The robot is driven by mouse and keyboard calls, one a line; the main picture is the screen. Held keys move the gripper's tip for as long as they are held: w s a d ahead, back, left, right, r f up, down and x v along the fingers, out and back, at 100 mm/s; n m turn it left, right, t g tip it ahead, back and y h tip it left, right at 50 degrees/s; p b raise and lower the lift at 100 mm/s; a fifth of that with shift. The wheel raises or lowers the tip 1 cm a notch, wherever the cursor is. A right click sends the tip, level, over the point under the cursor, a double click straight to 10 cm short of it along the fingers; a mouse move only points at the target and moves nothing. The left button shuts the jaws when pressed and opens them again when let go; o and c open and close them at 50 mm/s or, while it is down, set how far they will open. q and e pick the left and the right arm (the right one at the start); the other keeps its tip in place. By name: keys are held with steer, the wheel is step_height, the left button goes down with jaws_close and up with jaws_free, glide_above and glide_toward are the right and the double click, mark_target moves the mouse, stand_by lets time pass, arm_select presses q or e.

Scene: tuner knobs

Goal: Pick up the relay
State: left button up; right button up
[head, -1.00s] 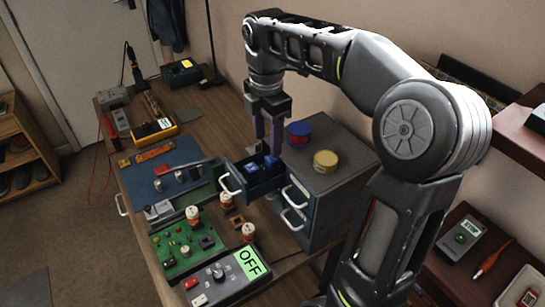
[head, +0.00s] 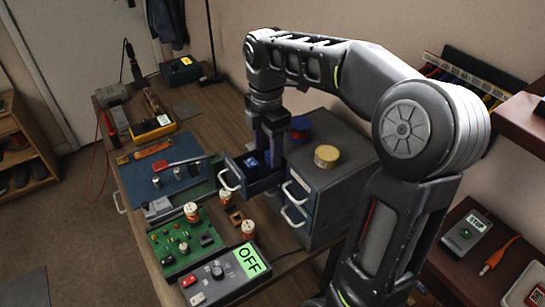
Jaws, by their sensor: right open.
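An open drawer (head: 232,171) sticks out of the grey cabinet (head: 335,180). Small blue blocks (head: 250,162) lie inside it; one of them may be the relay, but they are too small and too covered to tell. My right gripper (head: 270,160) points straight down, with its fingertips in or just over the drawer beside the blue blocks. It is open, and its fingers partly hide the drawer's contents. I cannot see whether the fingers touch a block. My left gripper is not in view.
A green circuit board (head: 183,243), a control box reading OFF (head: 225,273) and a blue mat (head: 155,180) cover the table to the left.

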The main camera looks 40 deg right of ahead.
steer(key=shift+f, duration=1.3)
steer(key=shift+c, duration=0.2)
jaws_close()
